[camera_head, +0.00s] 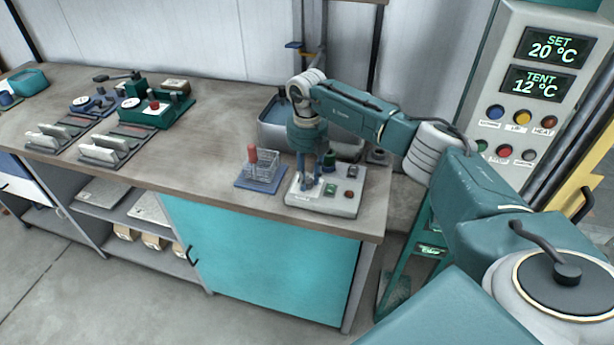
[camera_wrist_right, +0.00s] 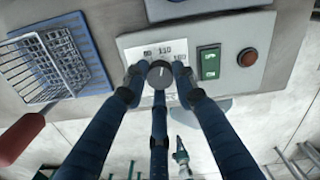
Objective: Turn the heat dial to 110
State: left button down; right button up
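The heat dial (camera_wrist_right: 160,74) is a small dark round knob with a pale pointer mark, on the pale control panel (camera_wrist_right: 130,42). In the wrist view the mark points roughly up, towards the printed 110; the other printed numbers are partly hidden by my fingers. My right gripper (camera_wrist_right: 158,78) points down at the panel, its three blue fingers closed in around the dial's rim. In the head view my right gripper (camera_head: 308,188) is over the left part of the control box (camera_head: 332,205) and hides the dial. My left gripper is not in view.
A green rocker switch (camera_wrist_right: 208,62) and a round red-brown button (camera_wrist_right: 247,57) sit right of the dial. A wire basket (camera_head: 262,172) on a blue mat (camera_head: 243,187) stands left of the box. A metal basin (camera_head: 268,136) is behind. The bench middle (camera_head: 205,130) is clear.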

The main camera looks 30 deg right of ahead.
aim_at(307, 180)
jog(key=shift+o, duration=1.4)
notch_tip(307, 180, up, 12)
